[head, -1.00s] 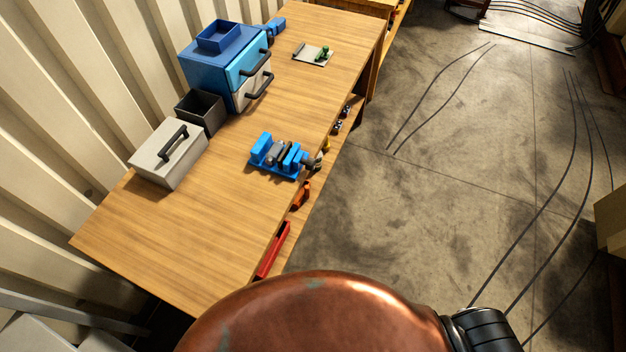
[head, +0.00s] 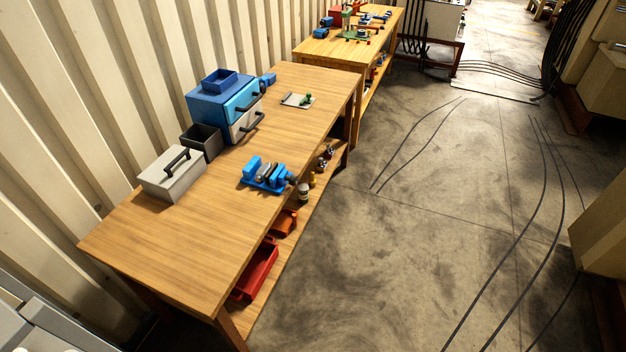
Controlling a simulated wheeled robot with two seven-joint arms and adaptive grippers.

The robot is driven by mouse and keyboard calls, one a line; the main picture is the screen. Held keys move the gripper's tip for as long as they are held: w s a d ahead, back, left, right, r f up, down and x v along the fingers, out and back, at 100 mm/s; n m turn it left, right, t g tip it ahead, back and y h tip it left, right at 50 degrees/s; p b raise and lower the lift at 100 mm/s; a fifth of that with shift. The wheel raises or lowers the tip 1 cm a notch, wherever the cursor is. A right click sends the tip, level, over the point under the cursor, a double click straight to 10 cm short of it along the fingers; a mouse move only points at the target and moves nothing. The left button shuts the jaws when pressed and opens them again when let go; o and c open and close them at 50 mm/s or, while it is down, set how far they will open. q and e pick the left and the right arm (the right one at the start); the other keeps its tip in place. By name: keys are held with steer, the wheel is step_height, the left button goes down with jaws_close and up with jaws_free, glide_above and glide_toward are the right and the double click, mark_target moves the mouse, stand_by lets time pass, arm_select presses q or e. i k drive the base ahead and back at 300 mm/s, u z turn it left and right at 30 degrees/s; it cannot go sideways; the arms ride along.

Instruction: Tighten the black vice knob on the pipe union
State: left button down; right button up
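A blue vice (head: 266,177) sits on the wooden workbench (head: 190,245), near its right edge. A grey, cylindrical piece (head: 267,171) lies between its blue jaws and may be the pipe union. A dark knob (head: 291,179) shows at the vice's right end, by the bench edge; its tightness cannot be told from here. Neither of my grippers is in view.
Red bins (head: 257,272) lie on the lower shelf. Floor (head: 430,215) to the right is open.

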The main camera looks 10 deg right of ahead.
mark_target(292, 180)
steer(key=z, duration=0.5)
steer(key=i, duration=1.3)
steer(key=u, duration=0.35)
